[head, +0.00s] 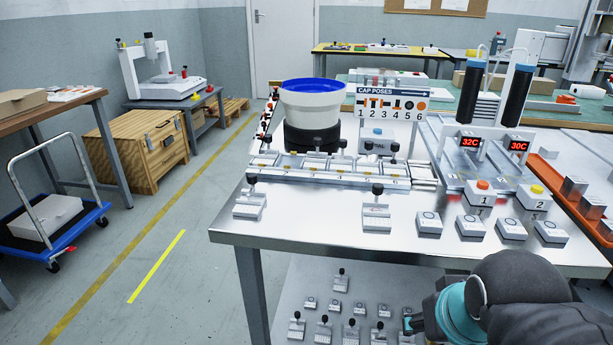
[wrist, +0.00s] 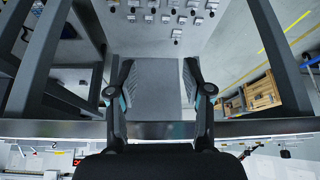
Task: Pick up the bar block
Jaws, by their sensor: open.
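No block is plainly marked as the bar block, and I cannot tell which one it is. Candidates include knobbed blocks on the tabletop, one at left (head: 250,207) and one nearer the middle (head: 376,217). Several small blocks, some with black knobs, stand on the lower shelf, such as the rear one (head: 340,283). Shelf blocks also show at the top of the wrist view (wrist: 176,33), too small to read. My gripper (wrist: 157,78) is open and empty, with bare grey surface between its fingers, apart from those blocks. In the head view my arm hides part of the table's right front.
The steel table (head: 310,235) has a clear front left. Flat grey blocks (head: 470,228) line its front right. A blue-rimmed bowl feeder (head: 313,100), a cap poses sign (head: 392,103) and red and yellow buttons (head: 483,185) stand behind. Table legs (wrist: 40,60) flank the wrist view's left.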

